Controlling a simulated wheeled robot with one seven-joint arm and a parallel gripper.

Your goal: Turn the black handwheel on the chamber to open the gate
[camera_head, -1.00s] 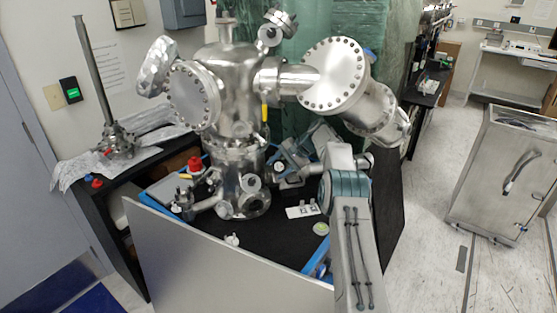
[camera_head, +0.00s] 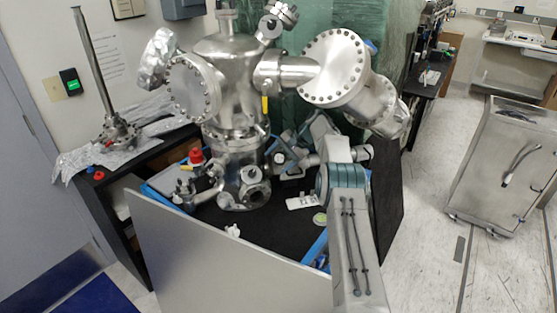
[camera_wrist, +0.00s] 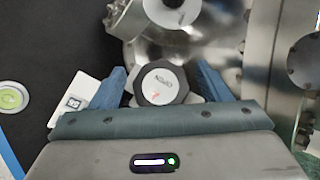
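The steel chamber (camera_head: 233,90) stands on a black bench top in the head view. My gripper (camera_wrist: 161,76) is open, with one blue finger on each side of the handwheel. Narrow gaps seem to show between the fingers and the wheel rim. In the head view the wheel is small, partly crowded by my gripper (camera_head: 288,162) low on the chamber's right side. The gate itself cannot be made out.
A large round flange (camera_head: 333,66) overhangs my arm from the chamber's right. A white card (camera_head: 303,202) and a green round disc (camera_head: 320,218) lie on the bench. A grey panel (camera_head: 225,260) closes the bench front. A steel cabinet (camera_head: 503,170) stands on the right.

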